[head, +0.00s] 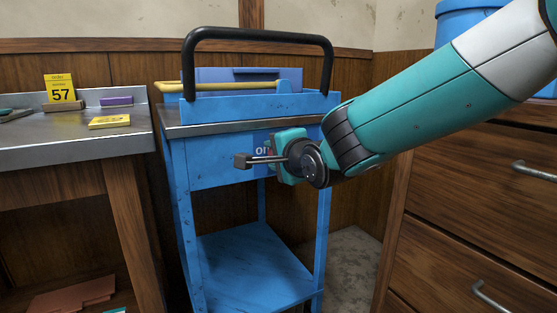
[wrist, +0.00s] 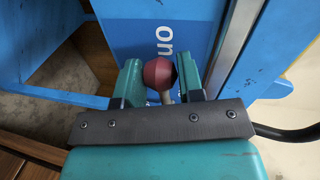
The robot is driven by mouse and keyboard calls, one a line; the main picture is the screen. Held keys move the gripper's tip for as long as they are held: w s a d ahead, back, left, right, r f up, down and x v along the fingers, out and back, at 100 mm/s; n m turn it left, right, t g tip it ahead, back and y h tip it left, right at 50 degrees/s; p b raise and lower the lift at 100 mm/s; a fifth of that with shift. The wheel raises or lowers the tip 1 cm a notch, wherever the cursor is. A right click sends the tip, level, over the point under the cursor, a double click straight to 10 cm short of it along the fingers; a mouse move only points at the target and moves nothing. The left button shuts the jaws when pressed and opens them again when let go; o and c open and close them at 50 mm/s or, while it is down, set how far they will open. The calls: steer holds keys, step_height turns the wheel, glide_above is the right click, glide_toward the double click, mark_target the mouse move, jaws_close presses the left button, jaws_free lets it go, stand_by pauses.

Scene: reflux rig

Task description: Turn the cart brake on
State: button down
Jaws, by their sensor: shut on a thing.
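The blue cart (head: 200,168) stands in the middle of the head view, with a black push handle (head: 258,35) on top. A white "on" label (head: 262,151) is on its front panel; it also shows in the wrist view (wrist: 166,40). The brake's dark red knob (wrist: 158,71) sits on a short metal stem (wrist: 167,97) just in front of the panel, beside the label. My gripper (wrist: 160,78) is shut on the knob, one teal finger on each side. In the head view my gripper (head: 283,150) is at the cart's front and hides the knob.
A metal-topped bench (head: 85,143) stands left of the cart, with a yellow "57" card (head: 60,88) and a purple block (head: 116,100). Wooden drawers (head: 480,205) with metal handles stand close on the right. The cart's lower shelf (head: 250,268) is empty.

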steer(key=shift+r+m, duration=0.5)
steer(key=c, duration=0.7)
jaws_free()
steer(key=shift+d, duration=0.1)
steer(key=shift+c, duration=0.2)
steer(key=p+v, duration=0.4)
steer(key=v, duration=1.3)
steer(key=shift+s+d, duration=0.1)
steer(key=shift+s, duration=0.05)
